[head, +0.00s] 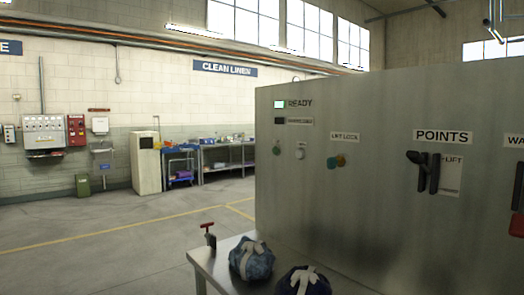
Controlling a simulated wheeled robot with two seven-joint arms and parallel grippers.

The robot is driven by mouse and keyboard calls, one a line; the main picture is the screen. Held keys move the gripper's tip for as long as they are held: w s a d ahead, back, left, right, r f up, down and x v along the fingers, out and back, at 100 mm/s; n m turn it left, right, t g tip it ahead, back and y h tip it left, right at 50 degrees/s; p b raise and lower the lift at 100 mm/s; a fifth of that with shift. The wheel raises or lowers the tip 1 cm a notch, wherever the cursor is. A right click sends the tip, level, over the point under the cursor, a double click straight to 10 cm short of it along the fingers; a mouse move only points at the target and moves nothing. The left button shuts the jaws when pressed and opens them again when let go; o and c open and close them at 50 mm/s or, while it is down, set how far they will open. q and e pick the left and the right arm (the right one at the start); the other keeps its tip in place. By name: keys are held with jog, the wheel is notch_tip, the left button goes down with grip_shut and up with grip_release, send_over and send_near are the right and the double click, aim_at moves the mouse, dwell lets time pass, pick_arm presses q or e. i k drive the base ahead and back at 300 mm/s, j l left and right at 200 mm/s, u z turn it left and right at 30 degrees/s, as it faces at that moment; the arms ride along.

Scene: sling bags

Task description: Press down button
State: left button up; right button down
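A large grey metal cabinet (380,215) fills the right half of the head view. Which of these is the down button I cannot tell. A black lever (424,171) is mounted under the "POINTS" label, partly in front of a "LIFT" placard. Neither of my grippers is in view.
A metal table (211,266) stands before the cabinet. It holds a blue tied bag (251,260), a darker tied bag (303,282) and a red-handled device (208,234). Open floor (110,245) lies to the left. A dark and red fixture (517,200) is cut by the right edge.

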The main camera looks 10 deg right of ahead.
aim_at(299, 153)
jog(key=i+j+u, duration=0.1)
jog(key=i, duration=0.45)
jog(key=i+j+u, duration=0.1)
jog(key=i, duration=0.5)
